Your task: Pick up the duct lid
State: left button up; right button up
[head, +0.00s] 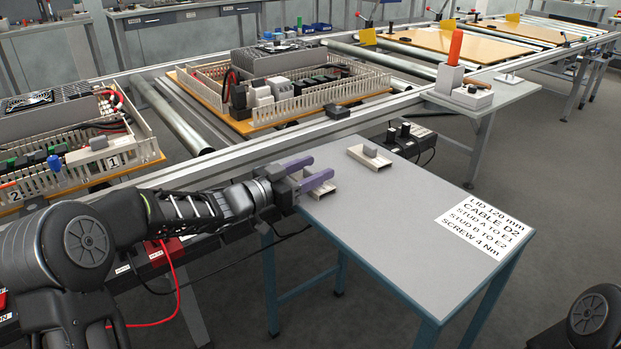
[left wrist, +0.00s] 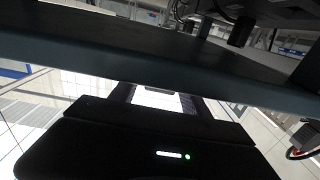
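The left wrist view shows mostly dark surfaces and no clear lid or fingertips. My right gripper is out of view; only part of the right arm shows at bottom right.
The grey table (head: 390,230) is mostly clear, with a printed label (head: 478,231) at its right. Behind are a conveyor rail and boards with slotted ducts (head: 290,105).

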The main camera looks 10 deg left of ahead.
aim_at(313, 169)
pick_arm(q)
grip_shut()
dwell(0.3)
notch_tip(313, 169, up, 10)
jog(key=p, duration=0.4)
jog(key=shift+r, duration=0.1)
dwell(0.7)
